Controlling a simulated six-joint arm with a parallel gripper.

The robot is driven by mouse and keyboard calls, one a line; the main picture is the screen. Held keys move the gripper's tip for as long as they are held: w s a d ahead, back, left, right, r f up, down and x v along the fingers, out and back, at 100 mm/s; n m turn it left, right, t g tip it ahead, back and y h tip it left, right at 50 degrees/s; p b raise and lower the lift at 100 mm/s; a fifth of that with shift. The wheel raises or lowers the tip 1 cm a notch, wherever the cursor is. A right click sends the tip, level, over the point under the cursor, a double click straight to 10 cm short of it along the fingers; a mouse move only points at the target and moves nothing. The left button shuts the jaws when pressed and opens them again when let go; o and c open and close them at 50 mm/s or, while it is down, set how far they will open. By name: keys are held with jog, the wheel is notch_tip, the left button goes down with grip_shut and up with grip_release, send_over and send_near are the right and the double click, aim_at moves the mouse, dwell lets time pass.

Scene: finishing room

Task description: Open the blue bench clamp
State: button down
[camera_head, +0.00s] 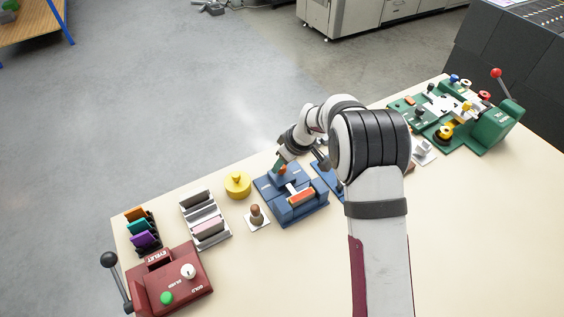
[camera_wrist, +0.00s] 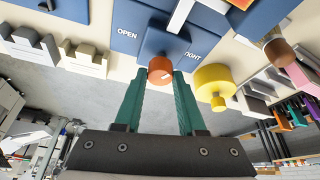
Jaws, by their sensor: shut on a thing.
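The blue bench clamp (camera_head: 303,211) stands on the table near the middle of the head view. It also shows in the wrist view (camera_wrist: 125,47), with the words OPEN and TIGHT on its face. An orange-red knob (camera_wrist: 160,70) with a pale pointer mark sits on it, between the two words. My gripper (camera_wrist: 164,78) has its green fingers shut on this knob, one finger on each side. In the head view my gripper (camera_head: 280,166) reaches the clamp's far side, and my arm hides part of the table to the right.
A yellow round piece (camera_head: 237,185) and a wooden-handled stamp (camera_head: 257,215) stand close left of the clamp. A grey rack (camera_head: 205,219) and a dark red press (camera_head: 172,284) stand farther left. A green machine (camera_head: 490,128) is at right. The front table is clear.

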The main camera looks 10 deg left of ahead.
jog(key=n+g, duration=0.1)
jog(key=n, duration=0.2)
jog(key=shift+w+d+n+y, duration=0.1)
jog(key=shift+n+y, duration=0.2)
jog(key=shift+n, duration=0.1)
jog(key=n+g, duration=0.1)
jog(key=n, duration=0.2)
jog(key=shift+f+n+g, duration=0.1)
jog(key=shift+n+g, duration=0.2)
jog(key=shift+g, duration=0.1)
jog(key=n, duration=0.2)
jog(key=n+g, duration=0.1)
jog(key=n, duration=0.1)
jog(key=n+g+h, duration=0.1)
jog(key=n, duration=0.1)
jog(key=shift+w+n, duration=0.25)
jog(key=shift+n, duration=0.05)
jog(key=c, duration=0.5)
grip_release()
